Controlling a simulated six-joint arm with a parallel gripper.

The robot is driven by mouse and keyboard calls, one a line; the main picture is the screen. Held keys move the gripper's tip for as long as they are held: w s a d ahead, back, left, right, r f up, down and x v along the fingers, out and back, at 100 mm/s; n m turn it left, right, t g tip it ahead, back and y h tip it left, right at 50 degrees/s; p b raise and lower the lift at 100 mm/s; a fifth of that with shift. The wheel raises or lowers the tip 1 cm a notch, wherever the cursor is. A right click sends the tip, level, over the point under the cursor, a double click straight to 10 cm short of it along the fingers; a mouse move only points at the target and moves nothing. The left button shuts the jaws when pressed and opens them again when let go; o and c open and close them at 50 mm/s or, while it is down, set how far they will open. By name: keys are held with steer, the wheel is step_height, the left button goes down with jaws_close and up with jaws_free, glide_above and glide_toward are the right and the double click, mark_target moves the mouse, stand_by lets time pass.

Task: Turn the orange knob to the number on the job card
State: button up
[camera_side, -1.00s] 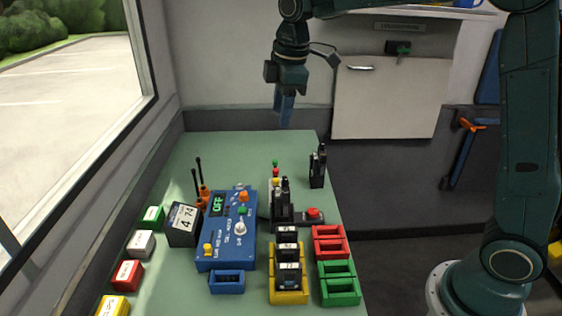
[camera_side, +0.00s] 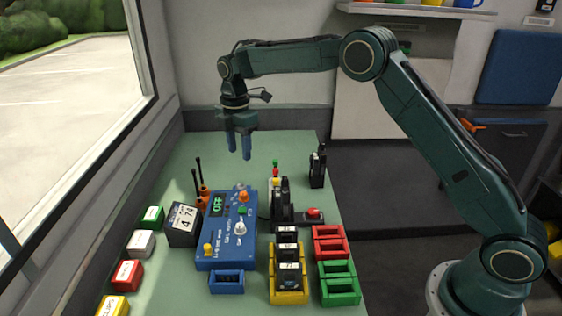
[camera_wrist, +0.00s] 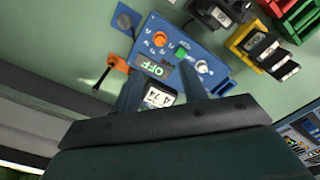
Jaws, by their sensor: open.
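The orange knob (camera_side: 244,196) is at the far end of the blue panel (camera_side: 207,263), whose display (camera_side: 217,204) reads OFF. It also shows small in the wrist view (camera_wrist: 160,39). A green knob (camera_side: 243,210) and a white knob (camera_side: 240,229) are beside it. The job card (camera_side: 184,217) stands in a black holder left of the panel. It shows a 4 and what looks like 74; the print is small. My gripper (camera_side: 239,153) is open and empty, pointing down above the table beyond the panel's far end. In the wrist view the job card (camera_wrist: 158,97) shows between the fingers.
The table's far end is clear.

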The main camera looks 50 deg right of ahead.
mark_target(243, 193)
step_height(243, 193, down, 14)
steer(key=shift+r, duration=0.1)
stand_by(0.9)
jaws_close()
